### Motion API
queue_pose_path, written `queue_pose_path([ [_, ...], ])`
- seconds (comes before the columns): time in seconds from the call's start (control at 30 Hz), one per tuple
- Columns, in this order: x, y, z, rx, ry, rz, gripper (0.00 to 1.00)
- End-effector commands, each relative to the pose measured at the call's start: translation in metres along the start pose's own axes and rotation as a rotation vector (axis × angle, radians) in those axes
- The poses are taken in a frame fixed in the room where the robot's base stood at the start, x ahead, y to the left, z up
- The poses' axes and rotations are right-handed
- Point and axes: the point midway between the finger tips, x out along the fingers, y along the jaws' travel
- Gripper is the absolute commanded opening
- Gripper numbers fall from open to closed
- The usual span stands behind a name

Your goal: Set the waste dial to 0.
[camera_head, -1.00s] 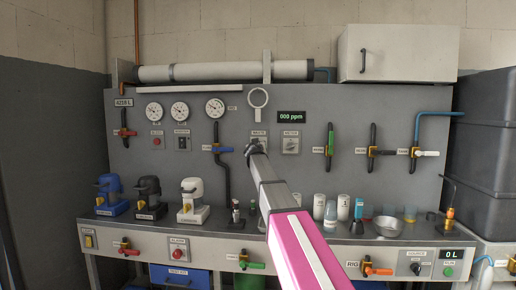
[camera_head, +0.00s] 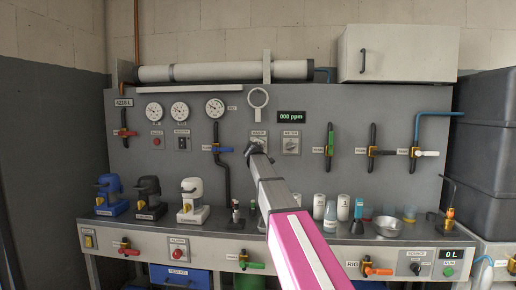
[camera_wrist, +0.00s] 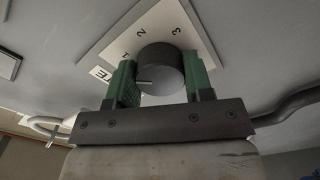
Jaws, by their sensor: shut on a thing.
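The waste dial is a dark round knob with a grey face (camera_wrist: 160,72) on a white square plate (camera_wrist: 122,38). In the wrist view the digits 1, 2 and 3 show on the plate, with part of the label's lettering at the left. A short pale pointer mark on the knob's face points left in the picture. The 0 is not visible. My gripper (camera_wrist: 160,85) has its two green fingers on either side of the knob, shut on it. In the head view my gripper (camera_head: 257,149) is at the waste plate (camera_head: 258,136) and hides most of the knob.
The meter dial (camera_head: 291,142) is close to the right of the waste dial. A ring-shaped white holder (camera_head: 258,98) is just above. A dark pipe (camera_head: 226,175) runs down at the left. Bottles and cups (camera_head: 331,211) stand on the bench below.

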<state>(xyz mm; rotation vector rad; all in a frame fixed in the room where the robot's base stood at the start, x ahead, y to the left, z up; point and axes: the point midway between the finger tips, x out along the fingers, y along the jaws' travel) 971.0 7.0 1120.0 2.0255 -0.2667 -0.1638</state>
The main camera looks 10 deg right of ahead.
Motion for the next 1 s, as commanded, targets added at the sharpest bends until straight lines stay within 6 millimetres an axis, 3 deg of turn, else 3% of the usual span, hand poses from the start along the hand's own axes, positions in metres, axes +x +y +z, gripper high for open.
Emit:
queue_pose_path([
  [0.6,0.0001,-0.0001,-0.0001,-0.544,0.000,-0.001,0.24],
  [1.0,0.0001,-0.0002,-0.0002,-0.720,0.000,-0.001,0.24],
])
